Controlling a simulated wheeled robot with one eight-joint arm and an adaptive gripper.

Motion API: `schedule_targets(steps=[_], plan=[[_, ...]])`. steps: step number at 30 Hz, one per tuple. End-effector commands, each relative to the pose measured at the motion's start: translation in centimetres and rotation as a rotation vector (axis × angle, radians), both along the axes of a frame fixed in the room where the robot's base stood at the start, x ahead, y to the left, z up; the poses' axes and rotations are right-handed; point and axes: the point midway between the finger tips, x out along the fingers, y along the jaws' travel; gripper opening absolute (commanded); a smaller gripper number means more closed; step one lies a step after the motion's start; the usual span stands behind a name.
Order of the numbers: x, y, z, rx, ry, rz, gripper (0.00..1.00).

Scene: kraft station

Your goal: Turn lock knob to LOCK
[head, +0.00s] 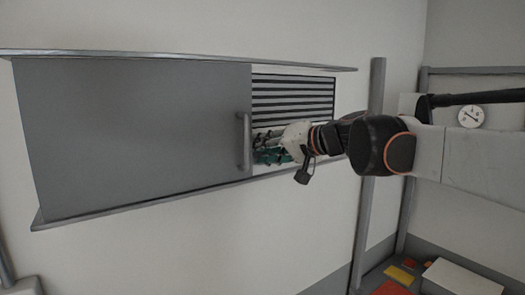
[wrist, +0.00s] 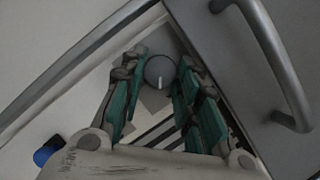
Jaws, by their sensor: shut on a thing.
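The lock knob (wrist: 159,70) is a round grey dial with a short white pointer line, which points toward the bottom of the wrist view. It sits on a pale panel beside the grey door, and no label is readable. In the head view my gripper (head: 262,150) reaches in from the right to the panel's lower part, and hides the knob there.
A grey sliding door (head: 140,135) with a bar handle (head: 243,143) stands just left of my gripper, between upper and lower rails. A striped vent (head: 293,97) is above it. A round gauge (head: 470,117) hangs at the right. Grey posts stand behind my arm.

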Motion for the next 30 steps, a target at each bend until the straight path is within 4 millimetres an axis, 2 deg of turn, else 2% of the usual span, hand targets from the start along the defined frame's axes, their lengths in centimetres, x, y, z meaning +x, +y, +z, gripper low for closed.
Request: schedule_targets(steps=[4,5,7,23,30], plan=[[-0.09,0.00,-0.20,-0.003,0.001,0.002,0.06],[-0.09,0.00,-0.20,-0.003,0.001,0.002,0.34],[-0.08,0.00,-0.18,-0.002,0.001,0.002,0.50],[0.00,-0.02,-0.09,0.011,0.008,0.000,0.50],[0.14,-0.22,-0.46,0.201,0.135,0.000,0.50]])
